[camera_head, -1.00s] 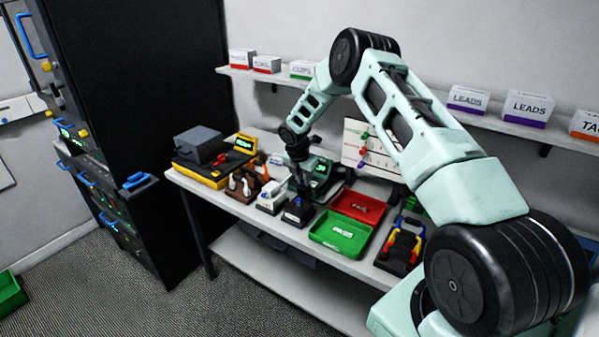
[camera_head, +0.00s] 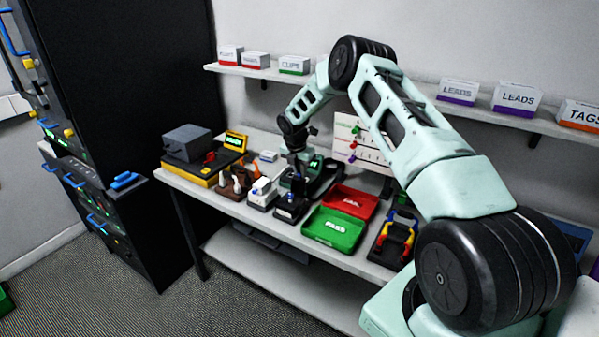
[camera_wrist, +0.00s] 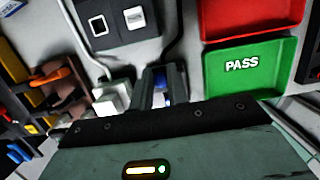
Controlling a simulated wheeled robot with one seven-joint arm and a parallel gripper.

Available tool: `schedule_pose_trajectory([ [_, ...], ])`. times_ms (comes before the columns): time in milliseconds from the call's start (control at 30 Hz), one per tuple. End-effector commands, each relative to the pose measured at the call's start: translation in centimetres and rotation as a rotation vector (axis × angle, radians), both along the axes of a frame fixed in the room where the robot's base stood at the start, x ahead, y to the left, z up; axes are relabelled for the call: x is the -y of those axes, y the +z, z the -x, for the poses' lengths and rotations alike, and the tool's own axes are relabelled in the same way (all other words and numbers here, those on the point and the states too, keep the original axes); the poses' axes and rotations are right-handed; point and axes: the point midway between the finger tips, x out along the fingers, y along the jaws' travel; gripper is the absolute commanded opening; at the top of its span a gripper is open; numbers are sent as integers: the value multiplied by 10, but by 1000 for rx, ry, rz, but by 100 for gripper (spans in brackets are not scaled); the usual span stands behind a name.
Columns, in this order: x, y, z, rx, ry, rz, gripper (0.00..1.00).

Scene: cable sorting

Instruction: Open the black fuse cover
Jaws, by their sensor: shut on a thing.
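The black fuse cover (camera_head: 289,210) is part of a small dark block on the bench, with a pale label on its front. It stands just right of a similar white block (camera_head: 262,192). My gripper (camera_head: 300,188) points down at the top of the black block and is shut on it. In the wrist view my gripper (camera_wrist: 163,88) has its fingers close together, with a bit of blue between them. The held part is mostly hidden by the fingers, and I cannot tell whether the cover is raised.
A green PASS tray (camera_head: 335,229) and a red tray (camera_head: 353,202) lie to the right. A brown holder (camera_head: 235,183) with orange-topped items is to the left. A tester with a green display stands behind. A shelf (camera_head: 390,98) with boxes runs above.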

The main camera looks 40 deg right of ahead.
Motion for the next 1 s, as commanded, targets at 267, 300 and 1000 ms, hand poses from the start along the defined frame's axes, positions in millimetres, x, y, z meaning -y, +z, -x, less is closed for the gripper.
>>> schedule_pose_trajectory([
  [267, 6, 4, -2, 10, -2, 10, 22],
  [300, 6, 4, -2, 10, -2, 10, 33],
  [1000, -9, 56, 3, 9, -2, 5, 38],
])
